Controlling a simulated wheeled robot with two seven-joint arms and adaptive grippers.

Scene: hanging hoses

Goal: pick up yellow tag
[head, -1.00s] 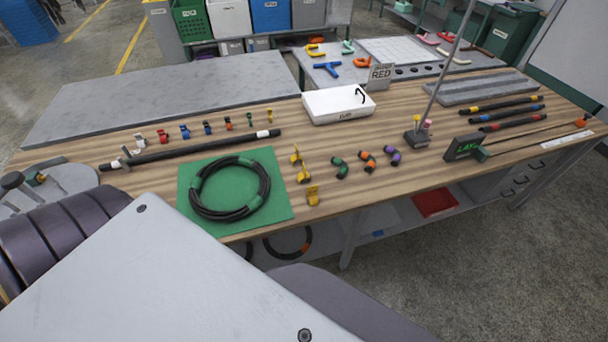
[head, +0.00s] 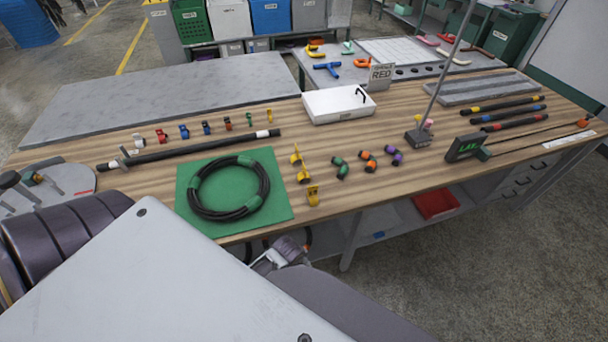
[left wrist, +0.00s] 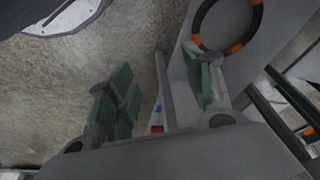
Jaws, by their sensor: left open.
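Several small yellow pieces lie on the wooden table; I cannot tell which one is the yellow tag. A taller yellow piece (head: 299,163) and a short yellow piece (head: 313,195) stand right of the green mat. My left gripper (head: 270,258) shows at the table's front edge, below the mat. In the left wrist view (left wrist: 160,92) its green-padded fingers are apart with nothing between them. My right gripper is not seen.
A black hose coil lies on the green mat (head: 282,208). A black bar (head: 200,148) lies behind it. A white box (head: 338,105), pole stand (head: 418,138) and dark display (head: 463,148) stand farther right. An orange-banded hose ring (left wrist: 253,30) lies below the table.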

